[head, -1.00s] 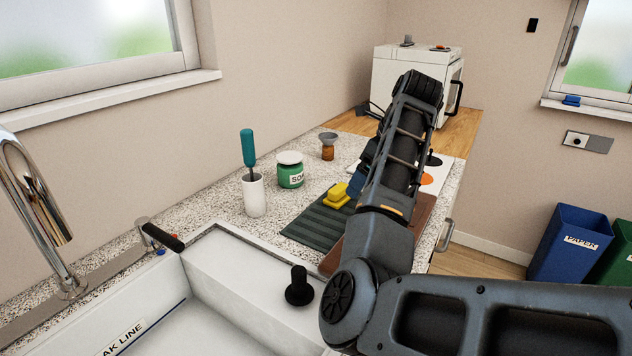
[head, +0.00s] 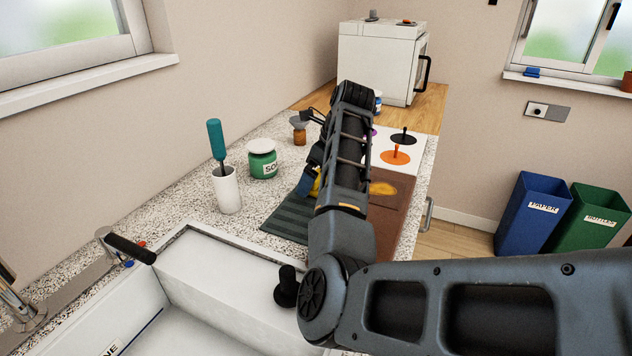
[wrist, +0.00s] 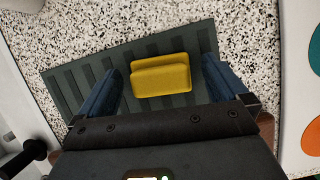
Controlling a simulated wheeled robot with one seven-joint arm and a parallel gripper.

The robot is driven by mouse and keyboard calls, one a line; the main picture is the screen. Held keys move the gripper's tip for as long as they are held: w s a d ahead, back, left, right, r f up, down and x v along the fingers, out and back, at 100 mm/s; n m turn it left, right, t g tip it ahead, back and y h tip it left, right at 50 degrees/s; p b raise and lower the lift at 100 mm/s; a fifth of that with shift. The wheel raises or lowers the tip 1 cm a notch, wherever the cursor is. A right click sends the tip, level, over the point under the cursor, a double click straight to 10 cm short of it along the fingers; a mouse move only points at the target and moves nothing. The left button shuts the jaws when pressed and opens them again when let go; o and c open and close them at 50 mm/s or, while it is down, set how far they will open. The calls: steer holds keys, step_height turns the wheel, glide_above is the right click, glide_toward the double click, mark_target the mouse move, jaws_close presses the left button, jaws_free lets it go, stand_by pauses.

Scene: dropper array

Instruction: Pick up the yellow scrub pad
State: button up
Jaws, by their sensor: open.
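The yellow scrub pad (wrist: 160,75) lies on the dark green ribbed mat (wrist: 75,80) in the wrist view. My gripper (wrist: 160,88) is open, with one blue finger on each side of the pad and visible gaps between. I cannot tell how far above the mat the fingertips are. In the head view, my arm hides most of the pad, and only a yellow sliver (head: 316,183) shows beside my gripper (head: 308,182).
A green soap jar (head: 262,160) and a white cup (head: 227,190) with a teal-handled brush stand left of the mat (head: 284,219). A brown board (head: 395,205) lies right of it. The sink (head: 215,275) is in front. A small brown bottle (head: 299,132) stands behind.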

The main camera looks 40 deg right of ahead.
steer(key=shift+f, duration=0.15)
steer(key=c, duration=1.1)
steer(key=shift+o, duration=0.2)
steer(key=shift+w+r, duration=0.1)
steer(key=shift+r, duration=0.65)
step_height(320, 180, up, 2)
steer(key=shift+r, duration=0.2)
steer(key=s+d+r+p, duration=0.2)
steer(key=s+r+p, duration=0.5)
steer(key=s, duration=0.4)
steer(key=shift+s+p, duration=0.3)
steer(key=shift+p, duration=0.05)
